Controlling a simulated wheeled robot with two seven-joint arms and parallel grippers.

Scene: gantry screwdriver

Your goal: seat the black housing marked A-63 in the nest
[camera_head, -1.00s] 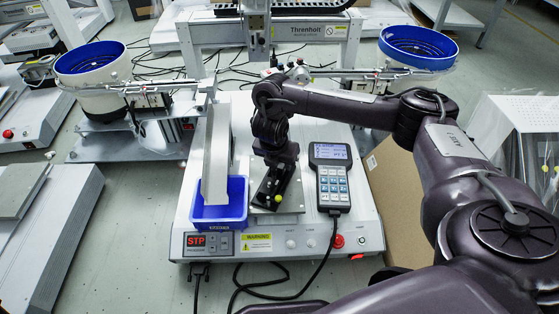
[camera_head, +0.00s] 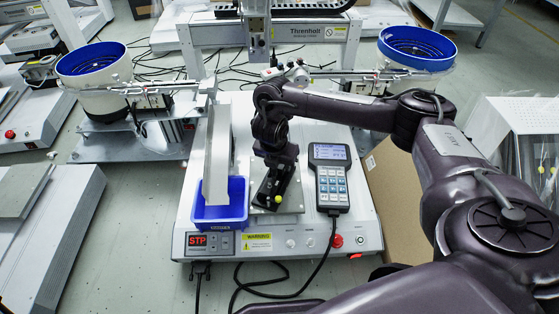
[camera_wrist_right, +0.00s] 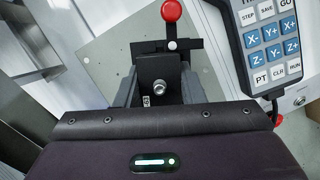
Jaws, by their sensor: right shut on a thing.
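My right gripper (camera_head: 270,184) is above the metal plate (camera_head: 295,200) on the grey machine base. In the right wrist view its two dark fingers (camera_wrist_right: 158,88) are shut on the black housing (camera_wrist_right: 157,68), with a bright round screw-like part between them. A small, partly hidden white label shows near the left finger; I cannot read it fully. A black bar with a white piece and a red ball knob (camera_wrist_right: 171,11) lies just beyond the housing. The nest is mostly hidden by the gripper and housing; I cannot tell whether they touch. My left gripper is not in view.
A blue bin (camera_head: 220,208) below a metal chute (camera_head: 217,160) stands close left of the plate. A keypad pendant (camera_head: 330,178) lies close right, its cable running forward. The gantry (camera_head: 258,30) and two blue-lined bowl feeders (camera_head: 92,62) (camera_head: 417,48) stand behind.

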